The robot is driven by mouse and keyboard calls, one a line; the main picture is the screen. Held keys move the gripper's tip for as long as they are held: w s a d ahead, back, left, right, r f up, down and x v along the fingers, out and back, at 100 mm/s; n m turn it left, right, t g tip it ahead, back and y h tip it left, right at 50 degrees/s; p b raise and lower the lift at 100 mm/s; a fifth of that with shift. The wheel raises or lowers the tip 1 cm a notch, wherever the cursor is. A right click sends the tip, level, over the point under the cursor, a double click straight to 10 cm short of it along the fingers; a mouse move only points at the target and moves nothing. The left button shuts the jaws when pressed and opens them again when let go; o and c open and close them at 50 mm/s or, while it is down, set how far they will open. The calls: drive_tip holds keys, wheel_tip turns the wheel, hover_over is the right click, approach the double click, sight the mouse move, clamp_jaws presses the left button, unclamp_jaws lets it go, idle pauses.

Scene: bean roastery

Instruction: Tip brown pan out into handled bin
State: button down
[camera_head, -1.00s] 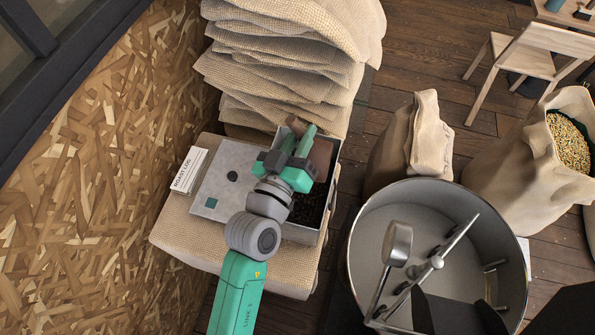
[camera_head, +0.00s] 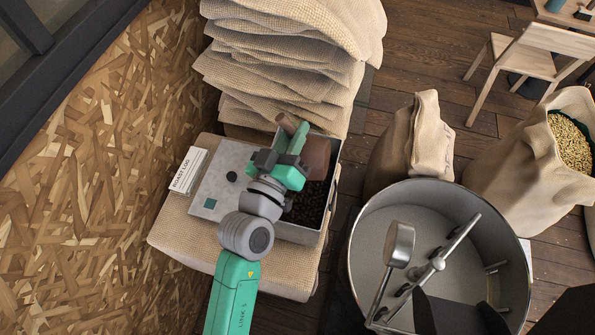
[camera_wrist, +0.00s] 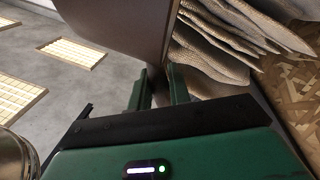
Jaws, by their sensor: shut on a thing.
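The brown pan (camera_head: 316,158) is in my gripper (camera_head: 293,142), with its handle end (camera_head: 287,122) sticking out at the upper left. It is tilted above the back part of a grey bin (camera_head: 298,235). Dark beans (camera_head: 308,203) lie in the bin; its handle cannot be made out. In the wrist view the pan (camera_wrist: 115,25) is a large brown surface across the top, just beyond my gripper's green fingers (camera_wrist: 158,88). The fingers are shut on the pan. Its inside is hidden, so I cannot tell whether it holds anything.
A grey lid or panel (camera_head: 226,178) and a roast log sheet (camera_head: 188,171) lie left of the bin on burlap. Stacked sacks (camera_head: 285,45) rise close behind. A round metal cooling drum (camera_head: 470,205) stands right. The wood-chip wall (camera_head: 110,170) is at left.

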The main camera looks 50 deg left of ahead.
drive_tip(key=shift+s+a+f+n+y+b, duration=0.2)
drive_tip(key=shift+s+a+n+b, duration=0.35)
drive_tip(key=shift+n, duration=0.3)
drive_tip(key=shift+s+a+f+n+y+b, duration=0.2)
drive_tip(key=shift+s+a+n+b, duration=0.25)
drive_tip(key=shift+a+n, duration=0.35)
idle(1.3)
